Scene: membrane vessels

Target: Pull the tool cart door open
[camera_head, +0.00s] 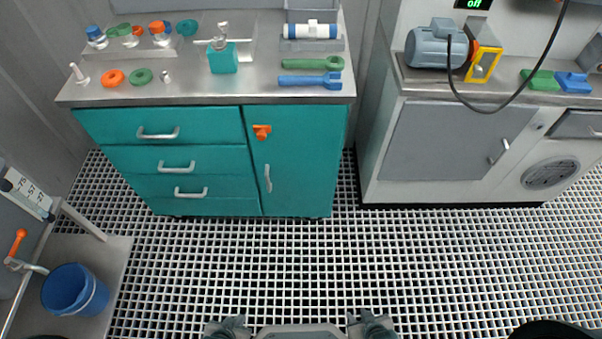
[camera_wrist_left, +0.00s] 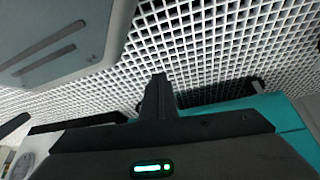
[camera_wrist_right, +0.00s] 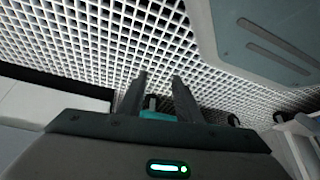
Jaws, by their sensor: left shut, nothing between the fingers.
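The teal tool cart (camera_head: 208,154) stands at the far side of the floor under a steel top. Its door (camera_head: 305,165) is at the right of the drawers and looks closed. A vertical grey handle (camera_head: 268,178) sits near the door's left edge, with an orange latch piece (camera_head: 262,131) above it. My left gripper (camera_wrist_left: 158,85) is shut and empty, its fingers together in the left wrist view. My right gripper (camera_wrist_right: 158,85) is open and empty, its fingers apart.
Three drawers (camera_head: 180,163) are left of the door. A grey cabinet (camera_head: 445,140) with a motor (camera_head: 436,47) on top stands to the right. A blue bucket (camera_head: 75,290) is at the lower left. The grated floor (camera_head: 300,265) before the cart is clear.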

